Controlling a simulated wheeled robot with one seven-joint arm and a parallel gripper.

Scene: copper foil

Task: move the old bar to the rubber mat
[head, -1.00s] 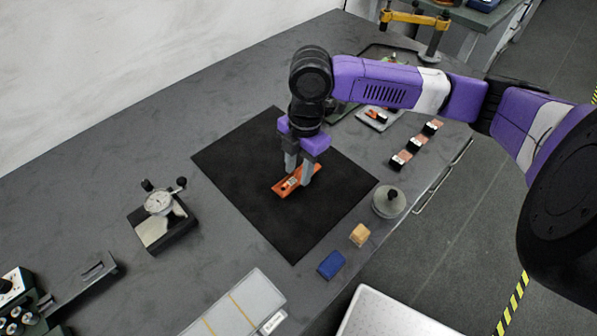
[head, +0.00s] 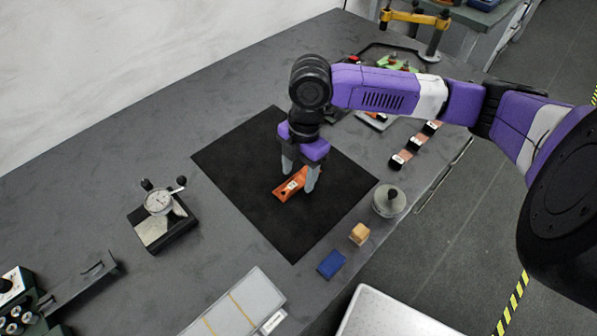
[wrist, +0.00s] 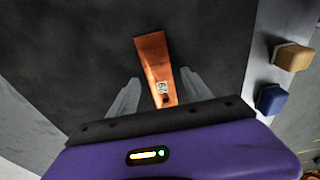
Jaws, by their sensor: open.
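The old bar (head: 291,186) is a copper-orange strip with a small white label. It lies on the black rubber mat (head: 240,178), near the mat's middle. My gripper (head: 300,184) is just over the bar with its fingers spread, one on each side. In the wrist view the bar (wrist: 154,60) lies between the two open fingers (wrist: 158,92), with clear gaps on both sides, and its far end reaches past them. The bar's near end is hidden behind the gripper body.
A dial gauge on a stand (head: 160,210) stands left of the mat. A round grey weight (head: 389,201), a tan block (head: 359,234) and a blue block (head: 331,264) sit along its right side.

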